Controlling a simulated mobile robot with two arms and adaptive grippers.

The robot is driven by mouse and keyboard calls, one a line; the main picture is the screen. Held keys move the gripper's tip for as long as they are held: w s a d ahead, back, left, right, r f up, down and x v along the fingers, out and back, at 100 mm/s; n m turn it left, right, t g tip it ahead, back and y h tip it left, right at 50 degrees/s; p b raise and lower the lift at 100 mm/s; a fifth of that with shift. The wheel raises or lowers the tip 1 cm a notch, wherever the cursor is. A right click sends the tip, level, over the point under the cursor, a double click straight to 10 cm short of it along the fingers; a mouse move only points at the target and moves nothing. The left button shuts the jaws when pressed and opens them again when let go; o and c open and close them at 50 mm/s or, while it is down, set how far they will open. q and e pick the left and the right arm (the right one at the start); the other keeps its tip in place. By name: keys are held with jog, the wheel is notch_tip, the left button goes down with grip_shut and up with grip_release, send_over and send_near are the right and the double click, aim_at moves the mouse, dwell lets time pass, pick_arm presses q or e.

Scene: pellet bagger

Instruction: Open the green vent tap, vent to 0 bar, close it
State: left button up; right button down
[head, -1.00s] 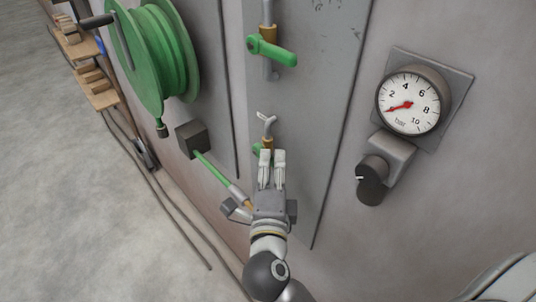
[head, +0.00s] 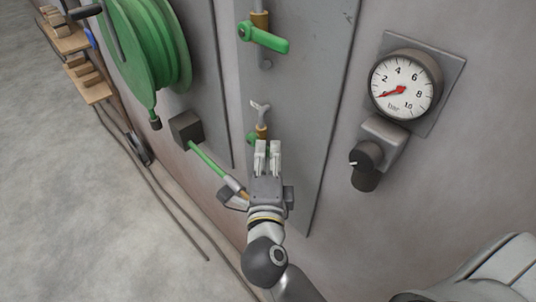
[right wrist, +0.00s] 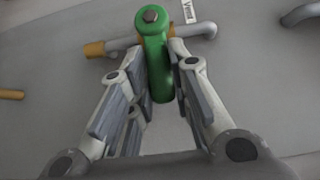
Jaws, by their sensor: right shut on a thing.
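The green vent tap (head: 251,138) is the lower tap on the grey wall panel, mostly hidden behind my right gripper in the head view. In the right wrist view its green handle (right wrist: 156,55) lies between the fingers, roughly across its pipe, beside a "Vent" label (right wrist: 188,11). My right gripper (head: 268,146) is shut on this handle; it also shows in the right wrist view (right wrist: 162,85). The pressure gauge (head: 404,86) has a red needle pointing lower left, below the 2 mark. My left gripper is out of view.
A second green tap (head: 264,38) sits higher on the panel. A black knob (head: 366,164) is below the gauge. A green hose reel (head: 150,50) and a green-handled tool (head: 208,160) are left of my right arm. Cables run along the floor edge.

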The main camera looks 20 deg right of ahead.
jog(key=shift+w+r+n+g+y+p, duration=0.2)
jog(key=shift+r+n+g+p, duration=0.85)
jog(key=shift+p, duration=3.9)
jog(key=shift+g, duration=0.25)
jog(key=shift+w+a+r+n+g+b, duration=0.15)
jog(key=shift+r+n+g+b, duration=0.25)
jog(key=shift+n+g, duration=0.3)
jog(key=c, duration=1.3)
grip_release()
jog(key=shift+w, duration=0.1)
jog(key=shift+f, duration=0.1)
